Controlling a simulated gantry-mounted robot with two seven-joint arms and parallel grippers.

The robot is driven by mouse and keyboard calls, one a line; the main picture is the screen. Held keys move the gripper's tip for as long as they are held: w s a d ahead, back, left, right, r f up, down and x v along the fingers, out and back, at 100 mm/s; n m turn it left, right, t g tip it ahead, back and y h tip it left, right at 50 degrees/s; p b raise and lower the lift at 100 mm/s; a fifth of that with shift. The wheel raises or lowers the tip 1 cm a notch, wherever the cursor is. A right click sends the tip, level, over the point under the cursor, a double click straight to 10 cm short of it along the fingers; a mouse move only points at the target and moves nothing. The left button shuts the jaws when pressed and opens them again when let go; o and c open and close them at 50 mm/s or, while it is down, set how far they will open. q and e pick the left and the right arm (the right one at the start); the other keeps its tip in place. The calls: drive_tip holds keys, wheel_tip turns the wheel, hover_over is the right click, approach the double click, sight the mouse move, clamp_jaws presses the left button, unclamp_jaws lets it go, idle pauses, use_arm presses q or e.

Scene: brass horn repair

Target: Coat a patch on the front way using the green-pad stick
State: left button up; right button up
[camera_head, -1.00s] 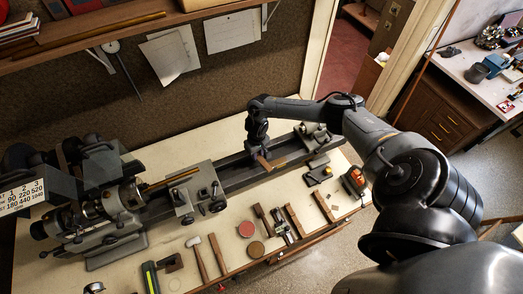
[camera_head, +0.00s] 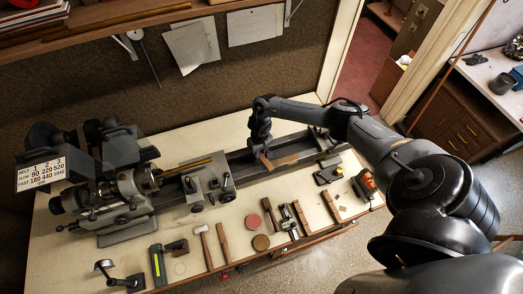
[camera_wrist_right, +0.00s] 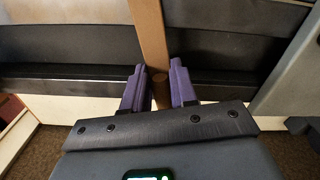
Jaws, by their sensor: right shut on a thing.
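My right gripper (camera_head: 265,152) is over the bed of the grey lathe (camera_head: 117,208), right of its carriage. It is shut on a wooden stick (camera_wrist_right: 150,35), which runs between the purple fingers in the right wrist view (camera_wrist_right: 158,88). The stick's lower part also shows in the head view (camera_head: 267,163). No green pad can be made out on it. The front way (camera_head: 290,164) is the dark rail along the bed's near side. A brownish strip lies on the bed just right of the stick. Whether the stick touches the way cannot be told. My left gripper is out of view.
A mallet (camera_head: 205,245), wooden-handled tools and round tins (camera_head: 261,242) lie along the bench front. A black tool with a green strip (camera_head: 158,265) lies front left. An orange-and-black item (camera_head: 364,183) stands at the right end. The shelf (camera_head: 95,28) overhangs the back.

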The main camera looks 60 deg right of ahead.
drive_tip(key=shift+r, duration=3)
drive_tip(key=shift+r, duration=1.5)
